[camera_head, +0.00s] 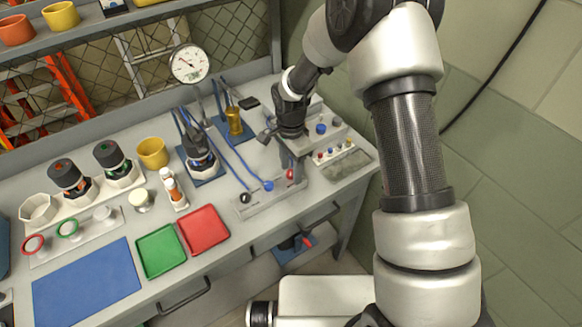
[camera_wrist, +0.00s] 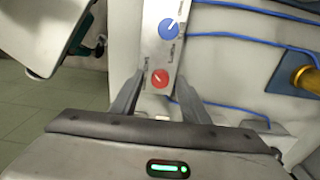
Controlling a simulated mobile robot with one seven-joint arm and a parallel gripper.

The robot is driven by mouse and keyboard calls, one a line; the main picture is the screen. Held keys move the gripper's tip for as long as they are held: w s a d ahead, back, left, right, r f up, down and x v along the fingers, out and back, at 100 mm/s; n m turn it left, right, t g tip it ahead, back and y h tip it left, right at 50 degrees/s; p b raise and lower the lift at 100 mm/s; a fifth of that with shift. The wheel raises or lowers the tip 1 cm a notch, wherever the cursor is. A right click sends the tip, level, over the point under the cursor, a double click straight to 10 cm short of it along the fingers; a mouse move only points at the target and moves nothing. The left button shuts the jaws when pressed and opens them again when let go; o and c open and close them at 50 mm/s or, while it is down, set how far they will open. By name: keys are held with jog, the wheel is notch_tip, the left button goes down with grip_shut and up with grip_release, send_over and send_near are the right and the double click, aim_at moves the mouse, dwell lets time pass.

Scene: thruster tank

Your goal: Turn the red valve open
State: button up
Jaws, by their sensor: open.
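The red valve (camera_wrist: 160,78) is a small round knob with a white pointer mark, set on a pale panel (camera_wrist: 153,45). In the head view the red valve (camera_head: 290,174) is at the right end of the panel, just below my gripper (camera_head: 287,155). My gripper (camera_wrist: 159,86) is open in the wrist view, with one finger on each side of the red valve. I cannot tell whether the fingers touch it. A blue valve (camera_wrist: 169,28) sits farther along the same panel, with a black one (camera_head: 245,197) at its left end in the head view.
Blue hoses (camera_wrist: 245,35) run beside the panel, near a brass cylinder (camera_wrist: 305,80). A red tray (camera_head: 204,230) and a green tray (camera_head: 161,250) lie to the left. A rack with small colored pieces (camera_head: 334,154) stands to the right. A pressure gauge (camera_head: 189,64) stands behind.

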jog(key=c, duration=1.1)
jog(key=shift+o, duration=0.2)
jog(key=shift+f+n, duration=0.1)
jog(key=shift+n, duration=0.2)
jog(key=n+b, duration=0.2)
jog(key=n, duration=0.1)
jog(key=n+b, duration=0.2)
jog(key=n, duration=0.2)
jog(key=shift+n, duration=0.4)
jog(key=n, duration=0.4)
jog(key=shift+n+b, duration=0.3)
jog(key=shift+b, duration=0.1)
jog(key=n, duration=0.4)
jog(key=shift+n, duration=0.4)
